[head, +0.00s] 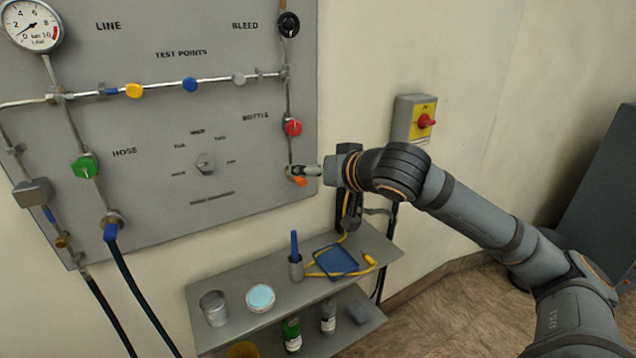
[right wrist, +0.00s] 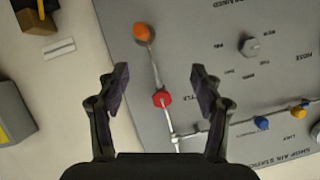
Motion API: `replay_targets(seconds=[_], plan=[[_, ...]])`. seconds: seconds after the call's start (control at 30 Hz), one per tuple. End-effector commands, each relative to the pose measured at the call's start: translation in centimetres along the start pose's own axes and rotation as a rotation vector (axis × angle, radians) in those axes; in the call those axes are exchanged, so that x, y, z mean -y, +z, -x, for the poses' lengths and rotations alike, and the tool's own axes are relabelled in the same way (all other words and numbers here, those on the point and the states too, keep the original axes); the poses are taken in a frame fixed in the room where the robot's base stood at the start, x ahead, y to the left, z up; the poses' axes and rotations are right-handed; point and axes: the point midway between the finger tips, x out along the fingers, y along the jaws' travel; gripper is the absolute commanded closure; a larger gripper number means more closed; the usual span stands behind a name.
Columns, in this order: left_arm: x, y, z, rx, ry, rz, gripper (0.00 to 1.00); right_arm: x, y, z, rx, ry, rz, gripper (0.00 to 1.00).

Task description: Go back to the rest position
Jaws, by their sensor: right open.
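My right gripper (head: 296,171) is in front of the lower right edge of the grey panel (head: 150,160), its arm coming in from the right. In the right wrist view the right gripper (right wrist: 158,82) has its two fingers spread wide, with nothing held between them. The red knob (right wrist: 162,98) shows in the gap between the fingers, and the orange knob (right wrist: 141,32) lies beyond the fingertips. In the head view the red knob (head: 292,127) is above the gripper, and the orange knob (head: 299,181) is partly hidden by it. My left gripper is not in view.
A shelf (head: 240,290) below the panel carries a metal cup (head: 214,308), a cyan-topped round dish (head: 260,297), a blue tray (head: 336,262) and a yellow cord. A yellow switch box with a red knob (head: 425,121) is on the wall behind my right arm.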

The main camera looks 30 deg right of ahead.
Motion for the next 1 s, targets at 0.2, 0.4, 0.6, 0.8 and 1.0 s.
replay_targets(seconds=[0.2, 0.4, 0.6, 0.8, 1.0], plan=[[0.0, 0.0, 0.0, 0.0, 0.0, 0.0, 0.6, -0.3, 1.7, -0.8, 0.024, 0.006, 0.022, 0.34], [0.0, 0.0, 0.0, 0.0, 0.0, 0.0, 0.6, -0.3, 1.8, -0.9, 0.026, 0.007, 0.025, 0.34], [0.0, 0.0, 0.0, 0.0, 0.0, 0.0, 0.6, -0.3, 1.8, -0.9, 0.026, 0.007, 0.025, 0.34], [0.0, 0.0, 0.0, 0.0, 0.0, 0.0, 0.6, -0.5, 3.0, -1.4, 0.045, 0.008, 0.033, 0.34], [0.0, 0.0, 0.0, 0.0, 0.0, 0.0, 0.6, -2.5, 15.9, -4.5, 0.232, 0.053, 0.143, 0.34]])
